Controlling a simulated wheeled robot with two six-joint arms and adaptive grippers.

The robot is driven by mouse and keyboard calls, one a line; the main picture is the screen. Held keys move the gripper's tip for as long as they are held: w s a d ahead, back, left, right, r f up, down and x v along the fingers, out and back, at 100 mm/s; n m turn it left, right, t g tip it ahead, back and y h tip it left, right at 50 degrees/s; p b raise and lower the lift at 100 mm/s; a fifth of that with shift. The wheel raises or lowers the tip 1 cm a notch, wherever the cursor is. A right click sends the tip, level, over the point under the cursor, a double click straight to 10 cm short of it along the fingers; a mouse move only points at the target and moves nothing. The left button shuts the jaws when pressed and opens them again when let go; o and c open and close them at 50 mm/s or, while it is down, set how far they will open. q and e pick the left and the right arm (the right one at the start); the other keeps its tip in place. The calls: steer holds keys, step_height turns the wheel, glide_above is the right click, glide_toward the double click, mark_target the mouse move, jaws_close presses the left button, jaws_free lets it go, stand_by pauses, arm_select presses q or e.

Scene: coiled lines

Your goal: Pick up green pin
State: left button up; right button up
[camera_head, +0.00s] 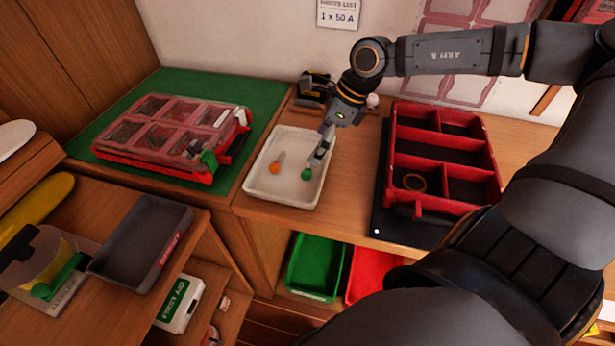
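The green pin (306,174) is in the white tray (262,187), near the tray's right side. Its round green head shows, while the rest is hidden by or merges with my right gripper's fingers. My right gripper (316,162) reaches down into the tray from the upper right, with its fingertips right at the green pin. I cannot tell whether the fingers are closed on it. An orange pin (275,168) lies to the left in the same tray. My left gripper is not in view.
A red compartment box (441,193) with a ring inside stands right of the tray. A clear-lidded red case (170,135) lies on the green mat (238,88) to the left. Green (317,266) and red (370,272) bins sit below the bench edge.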

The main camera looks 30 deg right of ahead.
mark_target(304, 169)
steer(key=shift+a+x, duration=0.1)
steer(key=shift+x, duration=1.25)
steer(key=shift+a+x, duration=0.15)
steer(key=shift+x, duration=1.15)
steer(key=shift+s+r, duration=0.1)
steer(key=shift+s, duration=0.15)
steer(key=c, duration=1.2)
